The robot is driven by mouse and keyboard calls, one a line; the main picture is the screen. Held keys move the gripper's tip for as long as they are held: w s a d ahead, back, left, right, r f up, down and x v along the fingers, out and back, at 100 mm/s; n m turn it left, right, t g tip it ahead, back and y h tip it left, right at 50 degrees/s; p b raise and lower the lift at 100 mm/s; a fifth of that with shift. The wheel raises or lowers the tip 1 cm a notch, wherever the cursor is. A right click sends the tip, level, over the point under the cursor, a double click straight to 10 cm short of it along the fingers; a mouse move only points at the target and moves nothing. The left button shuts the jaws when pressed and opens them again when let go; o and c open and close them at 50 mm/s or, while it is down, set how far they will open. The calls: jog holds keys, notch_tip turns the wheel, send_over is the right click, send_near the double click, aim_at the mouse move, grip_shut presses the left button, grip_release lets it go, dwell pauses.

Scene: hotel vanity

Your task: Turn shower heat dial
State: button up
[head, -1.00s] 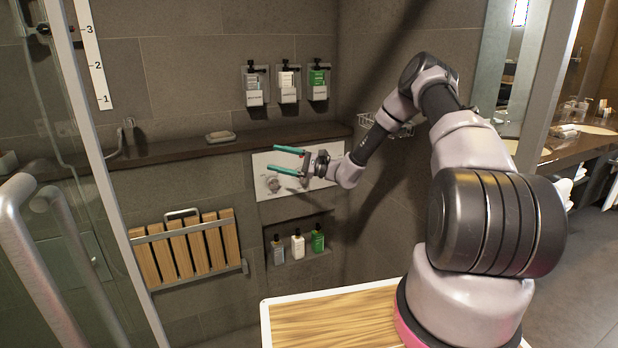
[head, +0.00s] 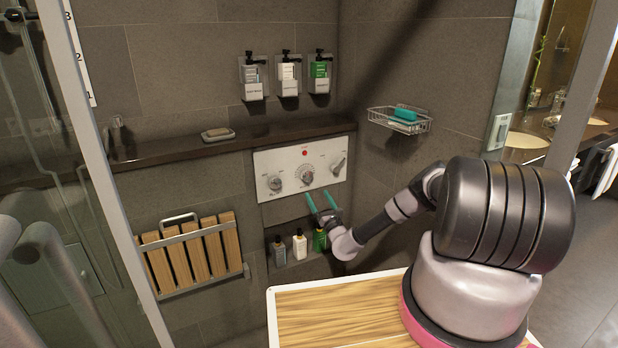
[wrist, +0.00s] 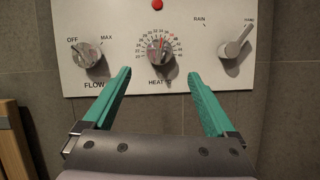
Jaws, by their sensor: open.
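The shower control panel (head: 262,163) is white and set in the wall below the dark ledge. Its heat dial (head: 305,177) is the middle knob, with a ring of numbers. In the wrist view the heat dial (wrist: 159,50) sits above the label HEAT. The flow dial (wrist: 87,54) is to its left and a lever knob (wrist: 237,42) to its right. My gripper (head: 319,200) is open, below the panel, its teal fingers pointing up toward it. In the wrist view my gripper (wrist: 160,80) has its fingertips spread to either side of the heat dial, apparently short of it.
Several bottles (head: 299,245) stand in the niche below the panel, close to my gripper. A wire basket (head: 400,120) hangs on the right wall. A wooden folding seat (head: 190,250) is at lower left. Dispensers (head: 289,75) hang above the ledge (head: 170,152).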

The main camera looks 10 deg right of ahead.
aim_at(308, 179)
jog(key=x, duration=1)
jog(key=shift+s+r, duration=0.1)
jog(key=shift+s, duration=0.05)
jog(key=shift+a, duration=0.1)
jog(key=c, duration=1.4)
